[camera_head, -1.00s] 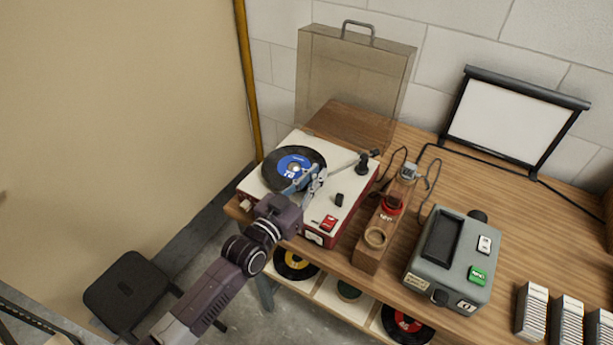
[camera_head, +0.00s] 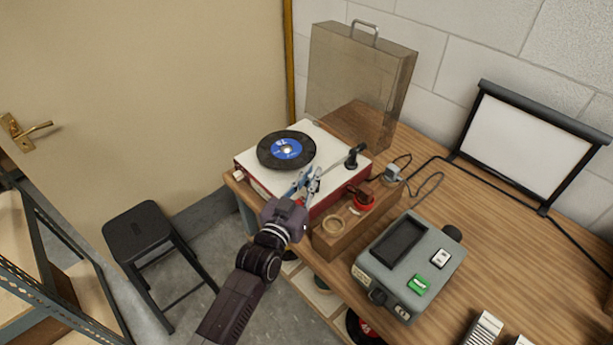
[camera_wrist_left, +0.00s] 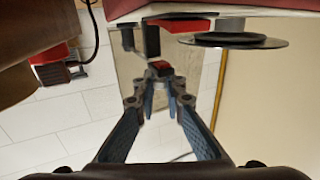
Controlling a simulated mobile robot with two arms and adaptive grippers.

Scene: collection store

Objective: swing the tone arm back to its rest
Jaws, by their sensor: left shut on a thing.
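The record player (camera_head: 328,146) has a pale top and red sides, and stands at the table's left end. A black record with a blue label (camera_head: 286,148) lies on it, clear of my fingers. The tone arm's dark pivot (camera_head: 352,158) stands at the player's right side; the arm's front part is largely hidden by my gripper. My left gripper (camera_head: 312,176) is over the player's front right part, shut on the tone arm's front end. In the left wrist view its fingertips (camera_wrist_left: 160,78) close at a small dark and red part; the record (camera_wrist_left: 230,42) is beside them. My right gripper is out of view.
A wooden block (camera_head: 345,237) with a ring and a red part stands close right of my gripper. A grey device (camera_head: 408,262), a small screen (camera_head: 527,142) and cables lie farther right. A clear lid (camera_head: 358,80) stands behind the player. A black stool (camera_head: 138,230) stands left.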

